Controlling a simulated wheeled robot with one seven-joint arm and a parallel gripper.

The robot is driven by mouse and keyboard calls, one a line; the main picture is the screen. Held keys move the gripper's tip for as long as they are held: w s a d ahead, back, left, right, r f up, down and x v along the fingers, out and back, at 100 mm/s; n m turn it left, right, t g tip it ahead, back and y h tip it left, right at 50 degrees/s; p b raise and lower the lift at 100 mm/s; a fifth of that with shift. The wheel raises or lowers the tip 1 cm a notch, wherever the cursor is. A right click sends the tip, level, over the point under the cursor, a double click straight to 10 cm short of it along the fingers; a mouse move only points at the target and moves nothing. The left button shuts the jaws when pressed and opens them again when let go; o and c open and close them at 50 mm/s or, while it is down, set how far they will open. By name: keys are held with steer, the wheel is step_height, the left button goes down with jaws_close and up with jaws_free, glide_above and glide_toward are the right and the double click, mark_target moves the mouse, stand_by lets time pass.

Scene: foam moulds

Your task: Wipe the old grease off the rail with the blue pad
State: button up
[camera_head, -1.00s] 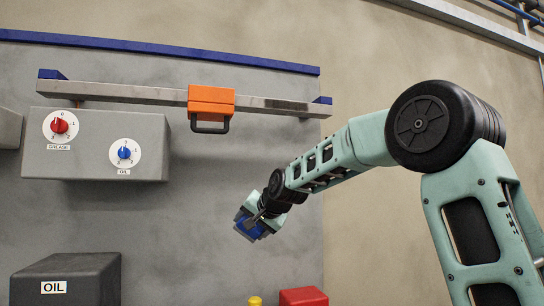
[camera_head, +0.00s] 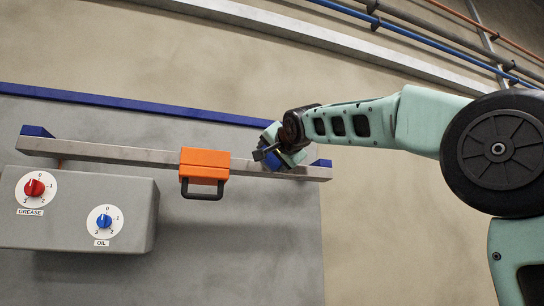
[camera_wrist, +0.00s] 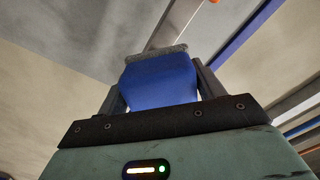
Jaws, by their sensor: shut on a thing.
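The grey rail (camera_head: 100,152) runs across the upper panel, with an orange carriage (camera_head: 205,160) with a black handle on it. My gripper (camera_head: 268,154) is at the rail's right part, right of the carriage. It is shut on the blue pad (camera_head: 268,163), which also shows between the fingers in the wrist view (camera_wrist: 160,82), with a grey fuzzy edge (camera_wrist: 155,54) at its far end. In the wrist view the rail (camera_wrist: 176,22) lies just beyond that edge. I cannot tell whether pad and rail touch. My gripper hides part of the rail, and any grease behind it is hidden.
Blue end brackets (camera_head: 322,163) hold the rail, and a blue strip (camera_head: 130,103) runs along the panel's top. Below left is a grey box (camera_head: 130,215) with a red grease dial (camera_head: 34,188) and a blue oil dial (camera_head: 104,221). The panel below the carriage is clear.

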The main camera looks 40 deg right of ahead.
mark_target(261, 167)
steer(key=shift+p+x, duration=1.55)
steer(key=shift+x, duration=1.25)
steer(key=shift+p+x, duration=0.3)
steer(key=shift+x, duration=0.65)
steer(key=shift+f, duration=0.1)
steer(key=s+d+p, duration=0.1)
steer(key=d+p, duration=0.5)
steer(key=p, duration=0.3)
steer(key=shift+s+r+p, duration=0.2)
steer(key=shift+s+p, duration=0.1)
steer(key=shift+s, duration=0.1)
steer(key=shift+d+f, duration=0.1)
steer(key=shift+f, duration=0.15)
